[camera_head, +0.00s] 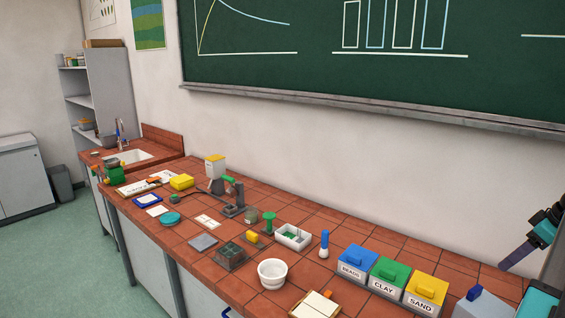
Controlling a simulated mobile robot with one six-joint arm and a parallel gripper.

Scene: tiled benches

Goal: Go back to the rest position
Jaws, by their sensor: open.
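My arm comes in at the right edge, dark with teal parts. My gripper (516,255) is at its lower-left end, seen nearly edge-on, so the gap between its fingers is hard to make out. It is open, and nothing shows held in it. It is up in the air to the right of the yellow SAND box (424,292), apart from the things on the bench. Part of my arm is cut off by the picture's edge.
The red tiled bench (330,266) holds BEADS (356,261) and CLAY (388,273) boxes, a white bowl (272,273), a blue-topped bottle (324,244), a white tray (293,237) and a stand (234,197). A grey-blue block (484,304) stands at lower right. Green floor is clear at left.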

